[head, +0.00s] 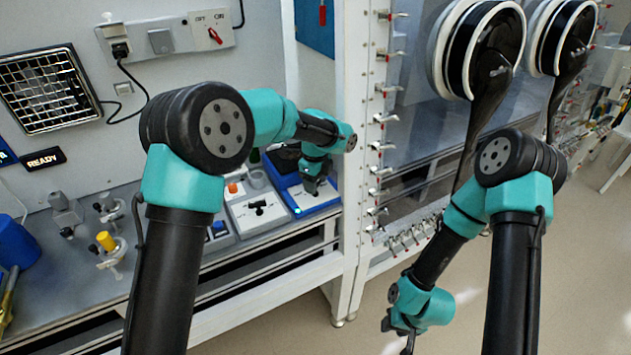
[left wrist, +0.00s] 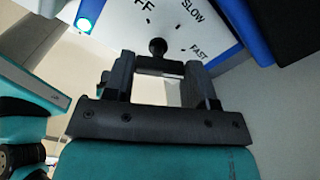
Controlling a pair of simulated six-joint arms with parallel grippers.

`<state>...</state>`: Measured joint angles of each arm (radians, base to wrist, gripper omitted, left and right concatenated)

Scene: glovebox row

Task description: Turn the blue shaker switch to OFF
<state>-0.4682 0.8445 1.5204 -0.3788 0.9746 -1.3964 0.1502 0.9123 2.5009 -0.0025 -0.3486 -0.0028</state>
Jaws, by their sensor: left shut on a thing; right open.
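The blue shaker (head: 322,207) stands at the right end of the bench, with a white front panel. In the left wrist view its panel (left wrist: 185,18) carries the words SLOW and FAST and the end of OFF. The black switch knob (left wrist: 158,46) shows between my left gripper's fingertips; its setting cannot be read. A cyan light (left wrist: 86,24) glows on the shaker's corner. My left gripper (head: 312,187) is shut on the knob; it also shows in the left wrist view (left wrist: 158,65). My right gripper (head: 400,335) is open, low over the floor.
A white device with a black switch (head: 257,207) and an orange button stands just left of the shaker. Clamps and a yellow-capped fitting (head: 106,241) are further left. A white post with valves (head: 370,150) rises close on the right.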

